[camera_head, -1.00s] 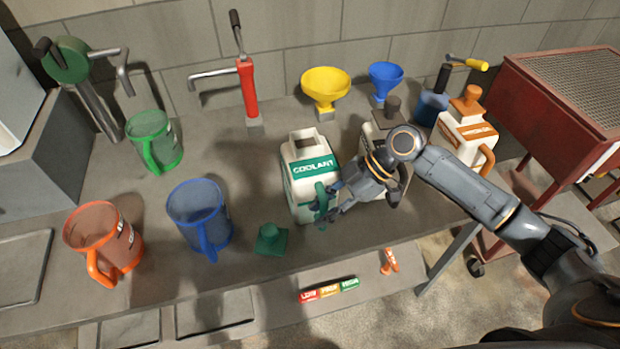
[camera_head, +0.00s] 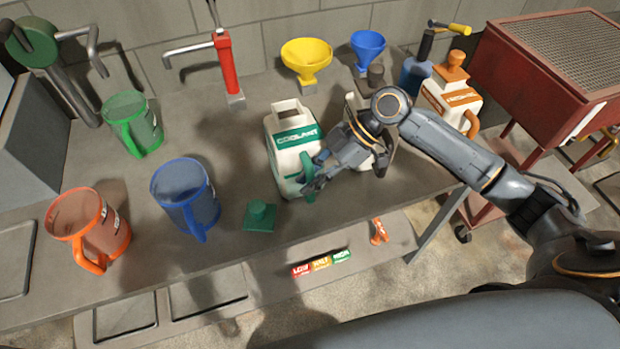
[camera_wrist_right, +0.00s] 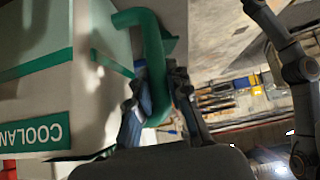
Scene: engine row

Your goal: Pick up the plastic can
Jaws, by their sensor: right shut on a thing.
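The white plastic coolant can (camera_head: 283,157) with a green label and green handle (camera_head: 307,172) stands upright on the workbench (camera_head: 237,170). Its top is open, and a green cap (camera_head: 260,214) lies on the bench in front of it. My right gripper (camera_head: 312,180) is shut on the green handle at the can's right side. In the right wrist view the fingers (camera_wrist_right: 158,88) sit on both sides of the handle (camera_wrist_right: 153,50), beside the can's white wall (camera_wrist_right: 40,95). My left gripper is not in view.
A second white can (camera_head: 354,104) stands behind my right arm, partly hidden. A can with an orange label (camera_head: 450,100) is further right. Blue (camera_head: 185,193), orange (camera_head: 88,230) and green (camera_head: 133,122) jugs stand left. Yellow (camera_head: 306,58) and blue (camera_head: 368,48) funnels stand behind.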

